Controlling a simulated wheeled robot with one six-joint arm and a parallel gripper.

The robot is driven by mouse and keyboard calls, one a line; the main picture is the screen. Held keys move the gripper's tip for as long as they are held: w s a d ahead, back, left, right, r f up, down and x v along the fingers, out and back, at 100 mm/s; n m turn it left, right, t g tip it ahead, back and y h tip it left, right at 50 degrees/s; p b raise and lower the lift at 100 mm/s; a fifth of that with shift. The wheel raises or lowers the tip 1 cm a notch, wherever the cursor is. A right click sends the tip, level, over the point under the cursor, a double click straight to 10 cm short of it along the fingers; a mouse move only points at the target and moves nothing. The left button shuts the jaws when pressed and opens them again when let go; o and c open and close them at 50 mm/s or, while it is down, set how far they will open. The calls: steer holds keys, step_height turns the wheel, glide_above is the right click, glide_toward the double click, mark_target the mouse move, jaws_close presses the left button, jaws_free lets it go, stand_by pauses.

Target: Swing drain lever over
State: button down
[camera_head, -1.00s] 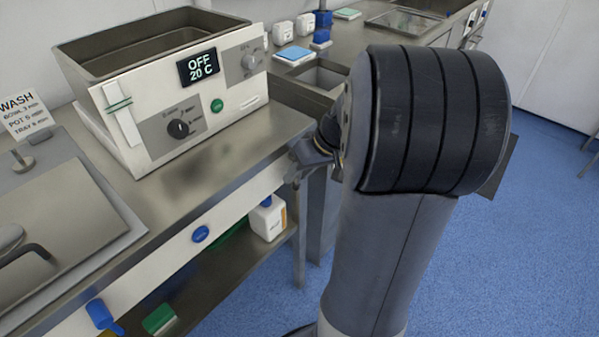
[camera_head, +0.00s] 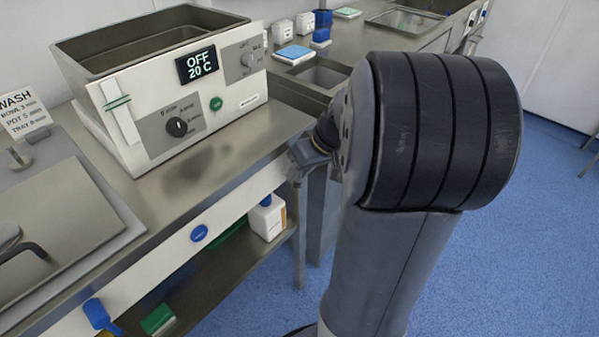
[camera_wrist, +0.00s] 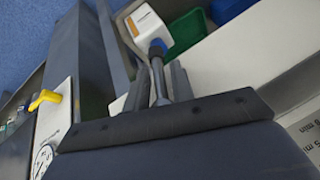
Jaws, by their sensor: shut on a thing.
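My gripper (camera_wrist: 160,82) shows in the wrist view, its two dark fingers close together around a thin grey rod (camera_wrist: 159,84). A blue end (camera_wrist: 157,47) shows just beyond the fingertips; it may belong to the rod or be the cap of the white bottle behind. The rod looks like the drain lever, but its mount is hidden. In the head view my arm hides most of the gripper, and only part of the wrist shows at the bench's front edge. A yellow lever (camera_wrist: 45,100) sits on a pale panel at left in the wrist view, apart from my fingers.
A bath unit (camera_head: 180,105) reading OFF 20 C stands on the steel bench (camera_head: 225,150). On the shelf below are a white bottle (camera_head: 267,218) and a green item (camera_head: 158,319). A blue lever (camera_head: 98,313) is at lower left. Blue floor (camera_head: 490,270) is clear at right.

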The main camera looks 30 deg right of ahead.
steer(key=shift+w+d+f+t+h+b, duration=0.1)
steer(key=shift+f+t+h+b, duration=0.2)
steer(key=shift+h+b, duration=0.5)
steer(key=shift+d+r+n+t+h+b, duration=0.3)
steer(key=shift+n+h, duration=0.1)
steer(key=shift+h, duration=0.3)
steer(key=c, duration=1.5)
jaws_free()
steer(key=p+v, duration=0.2)
steer(key=v, duration=0.8)
steer(key=shift+r, duration=0.3)
